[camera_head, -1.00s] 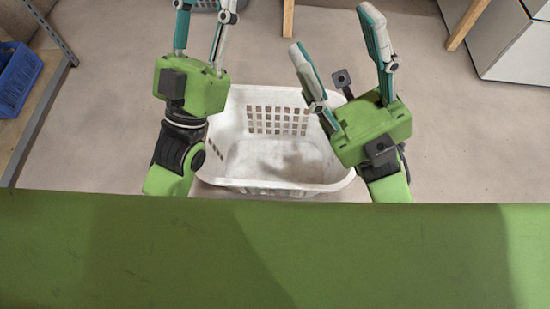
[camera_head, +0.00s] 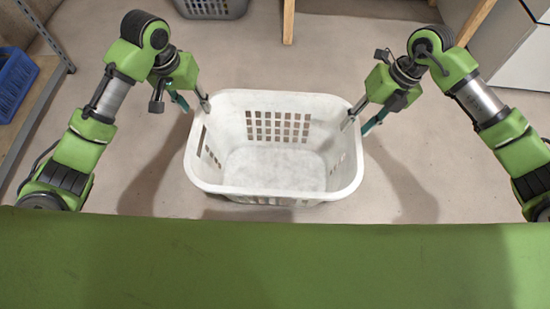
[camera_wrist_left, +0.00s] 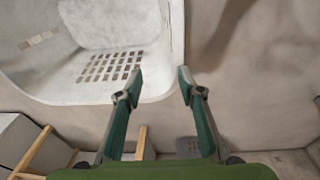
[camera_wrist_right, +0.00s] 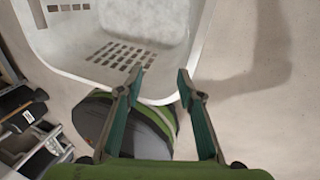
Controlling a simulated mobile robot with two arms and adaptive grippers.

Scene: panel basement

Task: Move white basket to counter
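The empty white basket (camera_head: 275,191) stands upright on the floor in front of me, with slotted holes in its walls. My left gripper (camera_head: 194,103) is at its left rim, open, with one finger inside and one outside the wall. In the left wrist view, the left gripper's fingers (camera_wrist_left: 161,76) are apart on either side of the basket's rim (camera_wrist_left: 176,45). My right gripper (camera_head: 357,125) is at the right rim, also open with its fingers either side of the wall; its fingers (camera_wrist_right: 160,78) are apart in the right wrist view. I cannot identify a counter.
A grey basket (camera_head: 212,8) stands on the floor at the back. A blue crate (camera_head: 14,82) sits on a shelf at the left. A wooden leg (camera_head: 288,22) stands behind, and a pale cabinet (camera_head: 515,50) at the right. Floor around the basket is clear.

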